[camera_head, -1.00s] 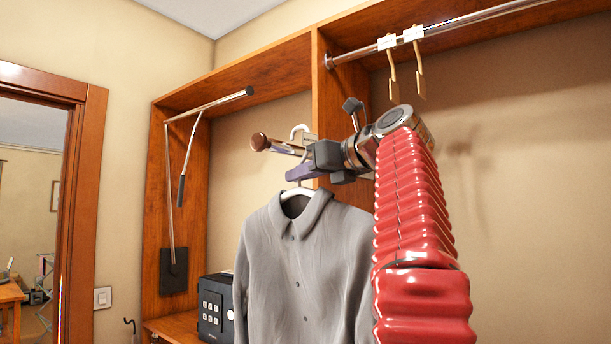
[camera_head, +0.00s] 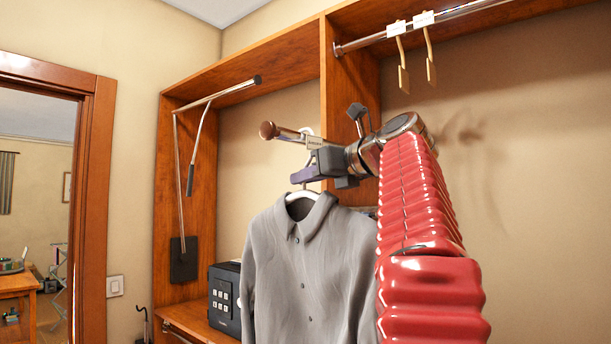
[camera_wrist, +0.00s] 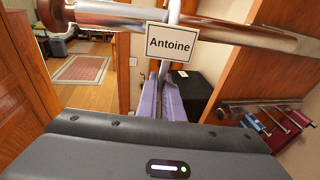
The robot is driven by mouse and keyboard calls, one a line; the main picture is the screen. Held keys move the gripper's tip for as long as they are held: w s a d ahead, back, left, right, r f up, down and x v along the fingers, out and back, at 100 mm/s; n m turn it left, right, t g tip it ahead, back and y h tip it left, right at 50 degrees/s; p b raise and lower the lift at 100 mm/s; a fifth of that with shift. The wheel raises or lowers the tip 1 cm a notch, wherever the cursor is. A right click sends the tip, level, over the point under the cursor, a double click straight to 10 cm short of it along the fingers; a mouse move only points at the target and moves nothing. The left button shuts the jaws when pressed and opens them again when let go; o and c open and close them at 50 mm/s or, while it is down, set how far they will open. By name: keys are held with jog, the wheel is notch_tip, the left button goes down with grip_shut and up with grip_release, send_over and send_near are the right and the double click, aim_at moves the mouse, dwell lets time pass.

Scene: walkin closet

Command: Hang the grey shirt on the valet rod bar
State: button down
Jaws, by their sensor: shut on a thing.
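The grey shirt (camera_head: 305,262) hangs upright on a pale hanger (camera_head: 300,196). My gripper (camera_head: 304,174) is shut on the hanger's neck, just above the collar. Its purple fingers also show in the wrist view (camera_wrist: 165,100). The valet rod bar (camera_head: 287,133), with a brown end knob, sticks out just above my gripper. It crosses the top of the wrist view (camera_wrist: 110,15). The hanger's hook (camera_head: 309,131) is at the bar, its top slightly above it. An "Antoine" tag (camera_wrist: 171,43) covers the crossing, so I cannot tell whether the hook rests on the bar.
A closet rod (camera_head: 460,22) at upper right holds two tagged wooden hangers. A pull-down rail (camera_head: 217,95) is on the left, above a dark safe (camera_head: 225,298). A wooden divider (camera_head: 345,100) stands behind my gripper. A doorway (camera_head: 92,190) is at far left.

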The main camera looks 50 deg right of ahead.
jog(key=c, duration=1.8)
grip_release()
jog(key=shift+s, duration=0.1)
jog(key=s, duration=0.4)
jog(key=s+a+r, duration=0.1)
jog(key=s, duration=0.4)
jog(key=s+r, duration=0.1)
jog(key=s, duration=0.3)
jog(key=shift+s+a, duration=0.2)
jog(key=shift+a, duration=0.1)
jog(key=shift+f, duration=0.1)
